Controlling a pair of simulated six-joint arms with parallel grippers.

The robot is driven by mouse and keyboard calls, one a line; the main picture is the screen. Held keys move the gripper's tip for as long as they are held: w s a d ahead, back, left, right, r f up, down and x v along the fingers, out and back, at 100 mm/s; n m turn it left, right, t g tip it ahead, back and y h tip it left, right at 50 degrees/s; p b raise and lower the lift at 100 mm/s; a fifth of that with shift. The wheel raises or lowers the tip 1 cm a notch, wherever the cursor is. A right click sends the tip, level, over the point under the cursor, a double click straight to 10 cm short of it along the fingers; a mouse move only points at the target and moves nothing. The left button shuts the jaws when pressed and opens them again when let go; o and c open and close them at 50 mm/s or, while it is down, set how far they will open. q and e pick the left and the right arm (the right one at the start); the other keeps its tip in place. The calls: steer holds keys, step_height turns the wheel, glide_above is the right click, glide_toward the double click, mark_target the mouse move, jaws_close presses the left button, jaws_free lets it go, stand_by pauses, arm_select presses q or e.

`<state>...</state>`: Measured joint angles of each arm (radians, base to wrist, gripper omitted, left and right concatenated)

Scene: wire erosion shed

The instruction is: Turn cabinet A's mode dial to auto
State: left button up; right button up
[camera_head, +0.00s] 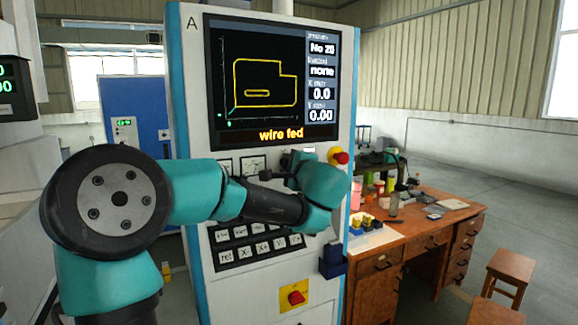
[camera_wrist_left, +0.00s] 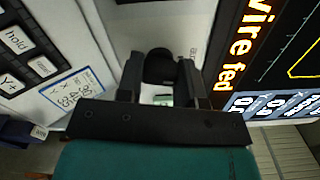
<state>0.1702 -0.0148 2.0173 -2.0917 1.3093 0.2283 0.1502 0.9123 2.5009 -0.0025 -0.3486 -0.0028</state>
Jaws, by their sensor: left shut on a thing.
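Cabinet A (camera_head: 222,285) is a tall white cabinet with blue edges and an "A" at its top left. Its screen (camera_head: 262,85) shows a yellow outline and the words "wire fed". My left gripper (camera_head: 294,163) is at the panel just below the screen, with my arm across the front. In the left wrist view, my left gripper (camera_wrist_left: 160,82) is shut on the black mode dial (camera_wrist_left: 160,62), a finger on each side. A small label reading "auto" (camera_wrist_left: 193,48) is beside the dial. The dial's pointer direction cannot be made out. In the head view the dial is hidden.
A red knob on yellow (camera_head: 338,157) is close right of my wrist; another red knob (camera_head: 295,297) is low on the cabinet. A key panel (camera_head: 255,245) is below my arm. A wooden desk (camera_head: 425,225) with clutter stands at right. Open floor lies behind it.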

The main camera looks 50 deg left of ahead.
arm_select(q)
steer(key=shift+n, duration=1.4)
steer(key=o, duration=0.9)
steer(key=shift+o, duration=0.2)
steer(key=shift+d, duration=0.1)
steer(key=v, duration=1.7)
steer(key=shift+d, duration=0.1)
